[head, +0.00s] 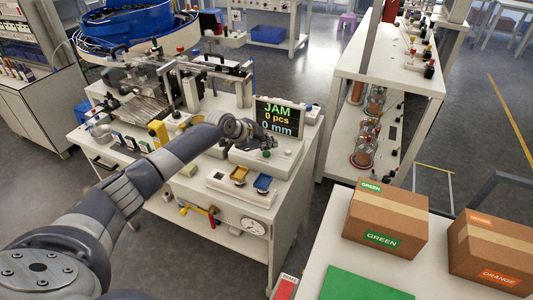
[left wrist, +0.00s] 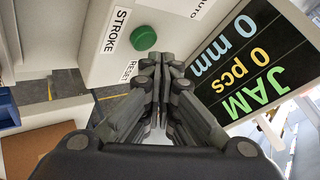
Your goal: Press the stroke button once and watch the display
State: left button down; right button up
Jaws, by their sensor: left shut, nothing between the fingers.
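The display (head: 290,116) stands at the back right of the machine table and reads JAM, 0 pcs, 0 mm. It also shows rotated in the left wrist view (left wrist: 255,45). A round green button (left wrist: 143,38) sits on the white control box beside the STROKE label (left wrist: 115,30); it also shows in the head view (head: 266,154). My left gripper (left wrist: 158,62) is shut and empty, its tips close to the green button. Whether they touch it I cannot tell. In the head view the left gripper (head: 268,143) is over the control box. My right gripper is not in view.
RESET (left wrist: 129,70) and AUTO labels are on the same box. A feeder mechanism stands left. Cartons marked GREEN (head: 385,220) and ORANGE (head: 492,252) stand on a table at right.

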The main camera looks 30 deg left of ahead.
aim_at(268, 154)
pick_arm(q)
jog(key=shift+f, duration=0.15)
dwell(0.8)
jog(key=shift+f+b, duration=0.3)
jog(key=shift+b, duration=0.1)
jog(key=shift+f+b, duration=0.45)
jog(key=shift+f, duration=0.1)
dwell(0.5)
dwell(0.3)
jog(key=shift+r+p, duration=0.7)
jog(key=shift+r, duration=0.3)
notch_tip(268, 154, up, 5)
jog(key=p, duration=0.3)
jog(key=shift+p, duration=0.4)
